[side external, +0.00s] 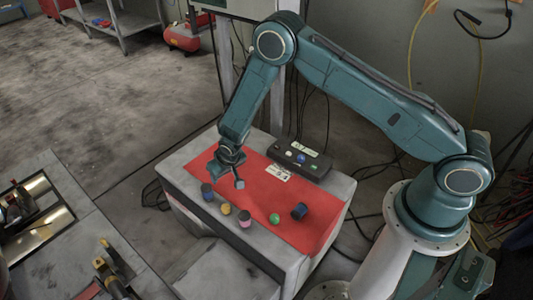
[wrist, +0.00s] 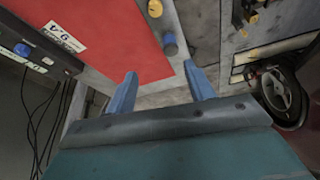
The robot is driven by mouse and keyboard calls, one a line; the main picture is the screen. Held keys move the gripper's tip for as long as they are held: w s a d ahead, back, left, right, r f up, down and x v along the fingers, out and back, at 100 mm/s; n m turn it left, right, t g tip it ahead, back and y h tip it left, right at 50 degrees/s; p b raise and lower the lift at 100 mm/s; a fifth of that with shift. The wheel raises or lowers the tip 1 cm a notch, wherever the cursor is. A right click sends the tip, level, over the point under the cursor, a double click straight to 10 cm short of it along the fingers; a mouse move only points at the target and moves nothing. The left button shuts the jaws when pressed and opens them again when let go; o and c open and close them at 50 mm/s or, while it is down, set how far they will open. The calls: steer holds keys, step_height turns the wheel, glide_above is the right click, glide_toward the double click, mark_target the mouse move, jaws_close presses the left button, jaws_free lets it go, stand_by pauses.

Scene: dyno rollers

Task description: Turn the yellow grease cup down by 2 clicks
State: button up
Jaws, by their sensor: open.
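In the wrist view a yellow piece, which looks like the same cup (wrist: 154,8), shows at the top edge, partly cut off. My gripper (side external: 226,177) is open and empty above the mat, behind the yellow cup and apart from it. In the wrist view my gripper's fingers (wrist: 160,70) are spread, with a blue-grey cup (wrist: 169,43) beyond them.
A green piece (side external: 274,218) and another dark blue cup (side external: 299,211) are to the right on the mat. A dark button box (side external: 300,160) is at the back, with a white label (side external: 279,173) before it. A bench with yellow-topped fittings (side external: 104,243) stands left.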

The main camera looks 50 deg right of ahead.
glide_toward(226, 207)
steer(key=v, duration=0.5)
steer(key=shift+w+a, duration=0.1)
steer(key=shift+f, duration=0.2)
steer(key=shift+x, duration=6.7)
steer(key=c, duration=1)
steer(key=shift+o, duration=0.2)
